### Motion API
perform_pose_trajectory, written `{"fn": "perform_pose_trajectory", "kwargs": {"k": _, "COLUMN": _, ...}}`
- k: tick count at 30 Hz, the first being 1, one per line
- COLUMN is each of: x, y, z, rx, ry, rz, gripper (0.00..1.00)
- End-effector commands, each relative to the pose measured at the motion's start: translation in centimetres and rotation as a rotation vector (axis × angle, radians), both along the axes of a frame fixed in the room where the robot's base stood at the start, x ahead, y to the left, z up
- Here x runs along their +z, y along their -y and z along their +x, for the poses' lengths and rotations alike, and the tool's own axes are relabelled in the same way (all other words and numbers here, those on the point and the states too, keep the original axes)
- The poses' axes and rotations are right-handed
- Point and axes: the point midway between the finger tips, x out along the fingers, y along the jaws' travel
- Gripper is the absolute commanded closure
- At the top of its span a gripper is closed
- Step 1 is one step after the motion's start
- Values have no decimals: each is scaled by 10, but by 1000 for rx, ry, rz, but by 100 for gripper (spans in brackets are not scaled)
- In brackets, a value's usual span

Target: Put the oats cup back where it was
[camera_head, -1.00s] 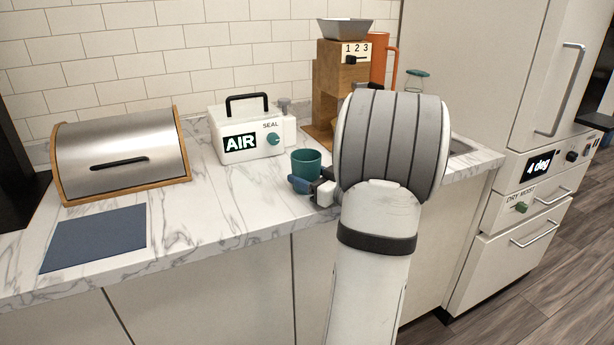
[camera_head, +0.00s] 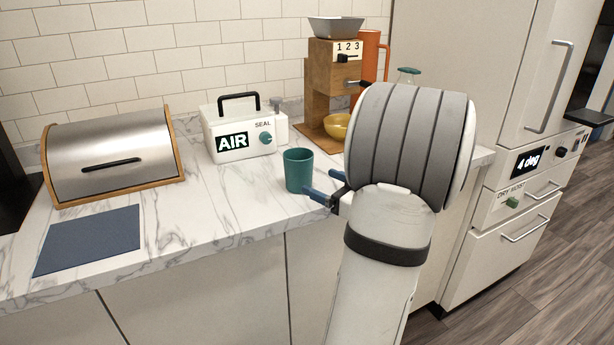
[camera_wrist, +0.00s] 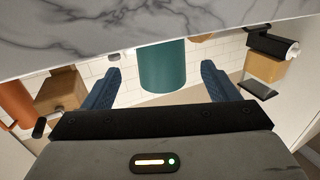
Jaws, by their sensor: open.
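The oats cup is a teal cup (camera_head: 298,171) standing upright on the marble counter (camera_head: 215,205), in front of the white sealer box. In the wrist view the cup (camera_wrist: 163,68) appears between the two blue fingers, beyond their tips. My gripper (camera_head: 328,186) is open and empty, just right of the cup. Its fingers point at the cup, with a small gap between the near fingertip and the cup. The cup's inside is hardly visible, and my arm hides part of the counter to the right.
The white AIR SEAL box (camera_head: 243,130) stands behind the cup. A wooden grinder (camera_head: 330,85) and a yellow bowl (camera_head: 337,127) are behind to the right. A metal bread box (camera_head: 112,155) and a blue mat (camera_head: 88,240) are at left. Counter left of the cup is clear.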

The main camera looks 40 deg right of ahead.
Motion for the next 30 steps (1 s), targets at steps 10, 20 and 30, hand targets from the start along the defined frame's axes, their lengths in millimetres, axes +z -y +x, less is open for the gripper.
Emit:
{"fn": "perform_pose_trajectory", "kwargs": {"k": 10, "x": 0, "y": 6, "z": -39, "rx": 0, "ry": 0, "rz": 0, "gripper": 19}}
{"fn": "perform_pose_trajectory", "kwargs": {"k": 20, "x": 0, "y": 6, "z": -40, "rx": 0, "ry": 0, "rz": 0, "gripper": 19}}
{"fn": "perform_pose_trajectory", "kwargs": {"k": 30, "x": 0, "y": 6, "z": -40, "rx": 0, "ry": 0, "rz": 0, "gripper": 19}}
